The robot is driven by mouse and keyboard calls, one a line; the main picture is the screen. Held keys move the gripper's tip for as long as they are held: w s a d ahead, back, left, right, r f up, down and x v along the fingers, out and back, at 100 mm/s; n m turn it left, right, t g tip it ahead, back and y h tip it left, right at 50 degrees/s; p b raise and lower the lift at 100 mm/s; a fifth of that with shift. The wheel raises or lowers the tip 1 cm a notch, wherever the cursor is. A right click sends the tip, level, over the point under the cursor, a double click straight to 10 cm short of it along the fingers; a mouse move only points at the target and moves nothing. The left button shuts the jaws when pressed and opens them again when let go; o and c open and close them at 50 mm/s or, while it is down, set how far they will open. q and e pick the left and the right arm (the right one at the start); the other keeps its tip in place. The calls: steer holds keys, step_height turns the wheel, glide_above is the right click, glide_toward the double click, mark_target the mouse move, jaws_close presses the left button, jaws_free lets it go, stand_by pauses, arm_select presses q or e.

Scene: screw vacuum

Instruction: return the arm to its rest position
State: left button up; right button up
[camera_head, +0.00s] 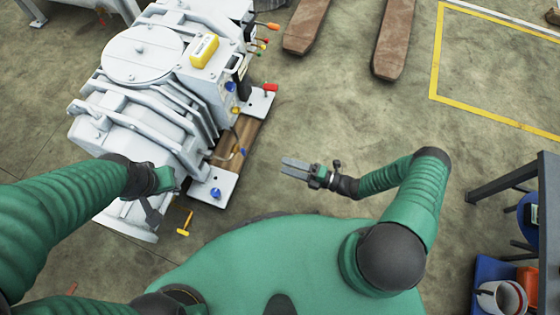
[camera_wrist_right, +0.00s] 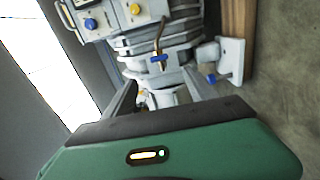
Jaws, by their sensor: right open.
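My right gripper (camera_head: 285,167) is over bare floor in the head view, to the right of the grey vacuum machine (camera_head: 140,55) and apart from it. Its two fingers are parted and hold nothing. The right arm is bent at the elbow in front of my green body. In the right wrist view the fingers (camera_wrist_right: 162,92) frame part of the machine (camera_wrist_right: 165,38) in the distance. My left gripper (camera_head: 152,212) is at the machine's near lower end, beside its ribbed body. Its fingers are dark and small, so I cannot tell whether they are open or touch the machine.
A yellow-handled tool (camera_head: 185,222) lies near the left gripper. Wooden beams (camera_head: 305,25) lie at the top. A dark table (camera_head: 505,180) stands at the right, with a blue bin (camera_head: 490,270) and white bucket (camera_head: 505,298) below. Floor around the right gripper is clear.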

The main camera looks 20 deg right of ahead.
stand_by(0.3)
steer(key=s+d+r+n+g+h, duration=0.35)
steer(key=r+n+g+h, duration=0.35)
steer(key=n, duration=0.9)
steer(key=s+d+r+n+g+h, duration=0.2)
steer(key=s+r+n+g+h, duration=0.3)
steer(key=r+n, duration=0.85)
step_height(320, 180, up, 43)
steer(key=w+n+t+h+p, duration=0.2)
steer(key=n+p, duration=1.2)
steer(key=p, duration=2.3)
steer(key=shift+a+f+t+h, duration=0.15)
steer(key=shift+a+t+h, duration=0.15)
steer(key=shift+t, duration=0.7)
steer(key=shift+w, duration=0.1)
